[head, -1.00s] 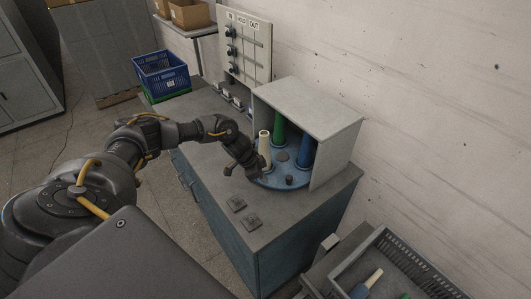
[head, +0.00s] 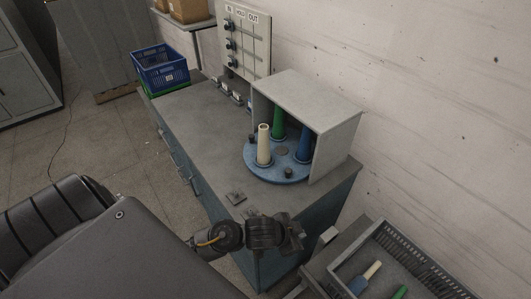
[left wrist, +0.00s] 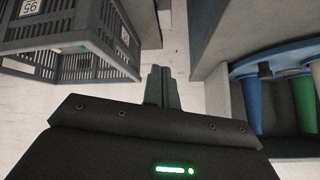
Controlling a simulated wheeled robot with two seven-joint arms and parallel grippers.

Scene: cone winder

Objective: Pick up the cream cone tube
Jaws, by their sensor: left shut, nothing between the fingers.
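The cream cone tube (head: 263,146) stands upright on the round blue disc (head: 268,174), at its left front side. A green tube (head: 278,121) and a blue tube (head: 304,141) stand behind and right of it, partly under the grey hood. My left gripper (head: 293,236) is over the bench's front right corner, apart from the cream tube, in front of and below it in the picture. In the left wrist view my fingers (left wrist: 162,84) are closed together and empty. That view also shows the blue tube (left wrist: 252,104) and green tube (left wrist: 303,102). My right gripper is out of view.
The grey hood (head: 325,100) covers the disc's back and right. A grey tray (head: 430,275) with tubes lies at lower right; a grey crate (left wrist: 70,35) shows in the wrist view. A blue crate (head: 160,70) stands at the bench's far end. The bench's left half is clear.

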